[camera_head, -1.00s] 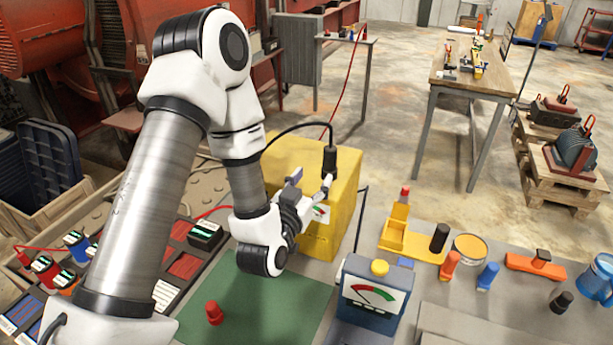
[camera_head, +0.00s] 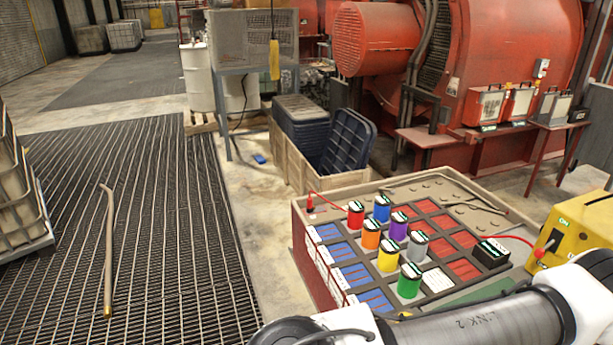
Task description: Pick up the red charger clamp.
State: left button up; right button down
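A small red piece (camera_head: 310,203) with a thin red cable is at the left corner of the parts tray (camera_head: 440,178). It looks like the red charger clamp, but it is too small to make out its jaws. The cable runs from it toward the colored spools and is lost behind them. The yellow charger box (camera_head: 572,238) is cut off at the right edge. A red cable runs from it to the black block (camera_head: 491,252) on the tray. My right gripper is not in view.
Several colored spools, such as the green spool (camera_head: 409,281), stand on the tray. A wooden crate (camera_head: 290,160) with dark blue bins is behind it. A bent pipe (camera_head: 107,245) is on the floor grating at left. Red machinery (camera_head: 510,60) fills the back right.

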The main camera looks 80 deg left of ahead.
aim_at(309, 208)
jog(key=u, duration=0.4)
jog(key=k+j+u, duration=0.1)
jog(key=u, duration=0.35)
jog(key=j+u, duration=0.1)
jog(key=u, duration=0.3)
jog(key=k+j+u, duration=0.1)
jog(key=u, duration=0.75)
jog(key=i+j+u, duration=0.35)
jog(key=i+j, duration=0.3)
jog(key=i, duration=0.15)
